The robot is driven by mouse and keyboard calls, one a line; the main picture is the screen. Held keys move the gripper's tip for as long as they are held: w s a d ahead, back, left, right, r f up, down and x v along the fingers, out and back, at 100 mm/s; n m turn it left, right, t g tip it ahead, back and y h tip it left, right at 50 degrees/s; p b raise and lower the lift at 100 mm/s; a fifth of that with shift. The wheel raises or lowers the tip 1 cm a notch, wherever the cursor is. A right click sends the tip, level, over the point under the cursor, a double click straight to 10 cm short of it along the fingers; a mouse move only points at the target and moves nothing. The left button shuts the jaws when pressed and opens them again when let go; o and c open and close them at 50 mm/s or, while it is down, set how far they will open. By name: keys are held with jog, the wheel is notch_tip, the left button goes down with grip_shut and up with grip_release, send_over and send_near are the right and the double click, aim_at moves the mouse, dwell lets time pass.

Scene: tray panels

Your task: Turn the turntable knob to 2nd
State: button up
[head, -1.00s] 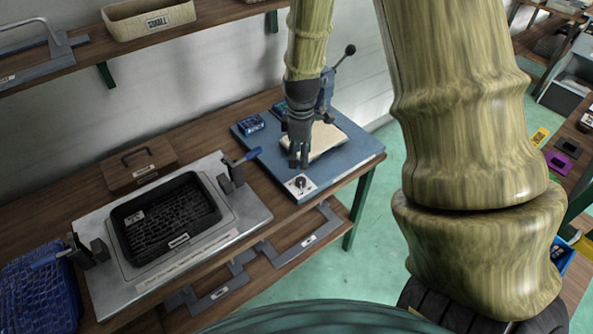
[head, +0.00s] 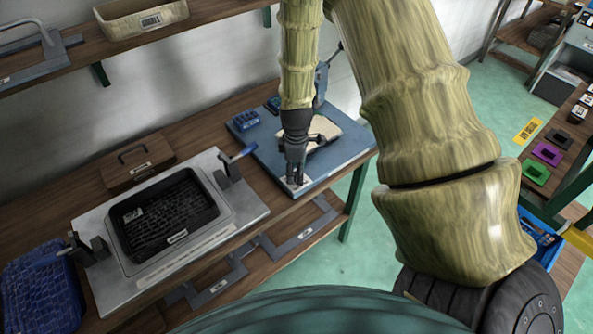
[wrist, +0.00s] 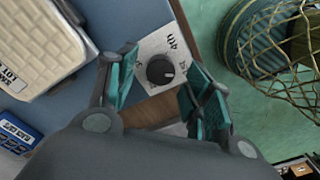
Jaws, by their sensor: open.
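The turntable knob (wrist: 160,71) is a small black dial on a white plate (wrist: 152,45) at the corner of the blue base. In the wrist view it sits between my open fingers, apart from both. The plate's label "4th" shows; other marks are too small or hidden. My gripper (wrist: 158,95) is open and empty, with teal pads on either side of the knob. In the head view my gripper (head: 294,180) points down over the plate and hides the knob. I cannot tell its exact height above the knob.
The blue base (head: 340,162) carries a cream block (wrist: 35,45) and a blue box (head: 245,120). A metal fixture (head: 90,215) with a black tray (head: 165,254) stands to the left. A brown box (head: 140,178) is behind it. Green floor lies right of the bench.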

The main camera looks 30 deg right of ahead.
jog(key=shift+f, duration=0.6)
jog(key=c, duration=1.1)
jog(key=shift+o, duration=0.2)
